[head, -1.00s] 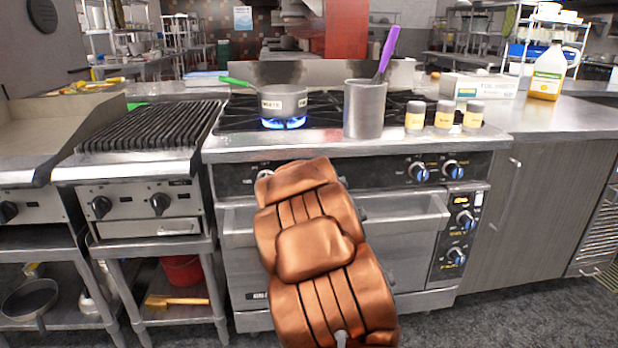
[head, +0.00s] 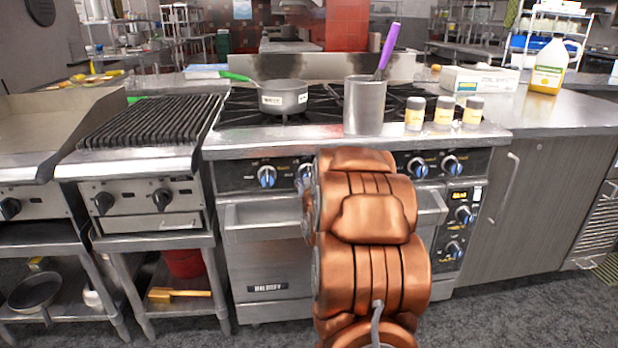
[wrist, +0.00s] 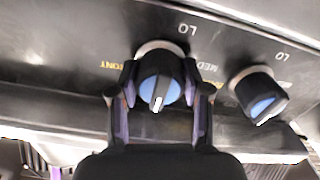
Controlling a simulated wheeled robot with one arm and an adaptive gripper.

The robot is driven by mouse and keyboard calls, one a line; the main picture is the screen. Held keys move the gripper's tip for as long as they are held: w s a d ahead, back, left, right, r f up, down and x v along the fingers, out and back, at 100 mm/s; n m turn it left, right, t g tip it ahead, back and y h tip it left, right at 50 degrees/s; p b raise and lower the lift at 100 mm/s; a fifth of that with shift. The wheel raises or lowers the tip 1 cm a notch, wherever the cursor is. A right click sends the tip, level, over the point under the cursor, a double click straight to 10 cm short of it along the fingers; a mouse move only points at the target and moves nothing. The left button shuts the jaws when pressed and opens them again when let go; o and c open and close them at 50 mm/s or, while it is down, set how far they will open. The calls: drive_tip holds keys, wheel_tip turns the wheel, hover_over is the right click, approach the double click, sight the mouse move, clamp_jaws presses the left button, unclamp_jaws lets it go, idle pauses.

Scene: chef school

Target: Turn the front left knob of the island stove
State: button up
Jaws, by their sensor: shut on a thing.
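The island stove (head: 270,240) has a dark front panel with blue-faced knobs. In the head view the leftmost knob (head: 266,176) is clear of my arm, and the knob beside it (head: 304,174) is partly behind it. In the wrist view my gripper (wrist: 160,92) is shut on a blue-faced knob (wrist: 158,88), with one finger on each side. The lettering there appears upside down. A second knob (wrist: 262,94) stands free to the right. My arm hides the gripper in the head view, so which knob is held is unclear there.
A pot (head: 283,97) with a green handle sits on the left burners, no flame showing. A steel canister (head: 365,106) and several shakers (head: 443,112) stand near the front edge. The oven handle (head: 262,214) juts out below the knobs. A grill (head: 150,125) adjoins at left.

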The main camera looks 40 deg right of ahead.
idle(0.5)
drive_tip(key=o, duration=1.2)
drive_tip(key=shift+c, duration=0.2)
